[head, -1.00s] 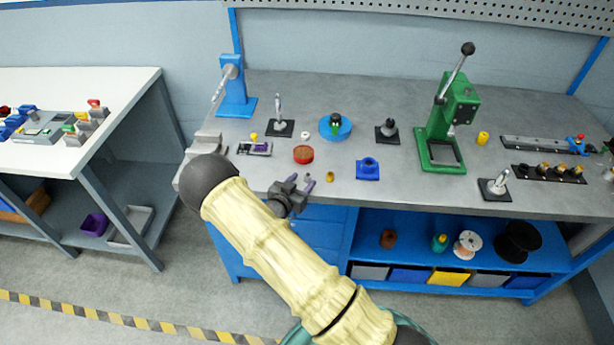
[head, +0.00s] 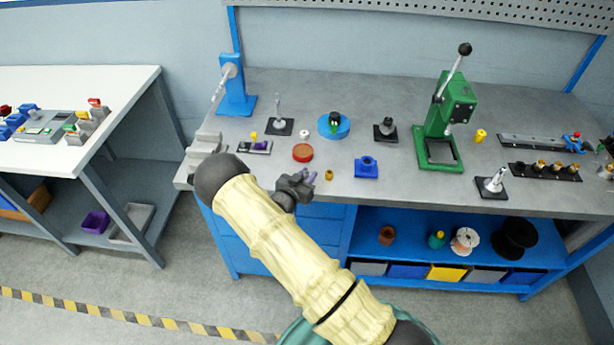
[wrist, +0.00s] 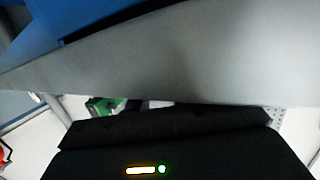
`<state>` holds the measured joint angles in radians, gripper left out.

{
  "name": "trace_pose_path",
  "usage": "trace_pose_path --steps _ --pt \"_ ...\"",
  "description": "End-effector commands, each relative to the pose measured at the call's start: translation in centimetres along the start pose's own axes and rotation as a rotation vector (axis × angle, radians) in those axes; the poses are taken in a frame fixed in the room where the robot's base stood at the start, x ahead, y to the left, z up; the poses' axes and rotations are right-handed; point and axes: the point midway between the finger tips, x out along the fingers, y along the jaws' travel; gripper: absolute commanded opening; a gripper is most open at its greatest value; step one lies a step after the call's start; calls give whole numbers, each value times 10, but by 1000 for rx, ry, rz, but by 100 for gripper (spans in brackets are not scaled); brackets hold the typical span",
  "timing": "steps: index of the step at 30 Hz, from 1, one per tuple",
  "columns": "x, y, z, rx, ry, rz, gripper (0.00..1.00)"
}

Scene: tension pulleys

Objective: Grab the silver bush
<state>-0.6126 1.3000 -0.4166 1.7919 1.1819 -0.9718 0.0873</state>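In the wrist view, the dark gripper body (wrist: 180,140) fills the bottom and a grey surface crosses the middle; the fingertips and any bush are not clear.
A red round dish (head: 303,153) and a blue block (head: 367,167) are near the gripper. Behind are a round blue fixture (head: 334,126) and a black-based post (head: 385,131). A green press (head: 445,125) stands to the right. A grey stepped block (head: 203,150) is left.

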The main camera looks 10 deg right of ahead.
Motion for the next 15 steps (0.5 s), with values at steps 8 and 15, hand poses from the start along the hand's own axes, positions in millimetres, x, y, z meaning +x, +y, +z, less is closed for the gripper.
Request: trace_pose_path --steps 8,15 --pt "0 0 0 0 1 0 0" --pt "-2 0 -8 1 1 0 0"
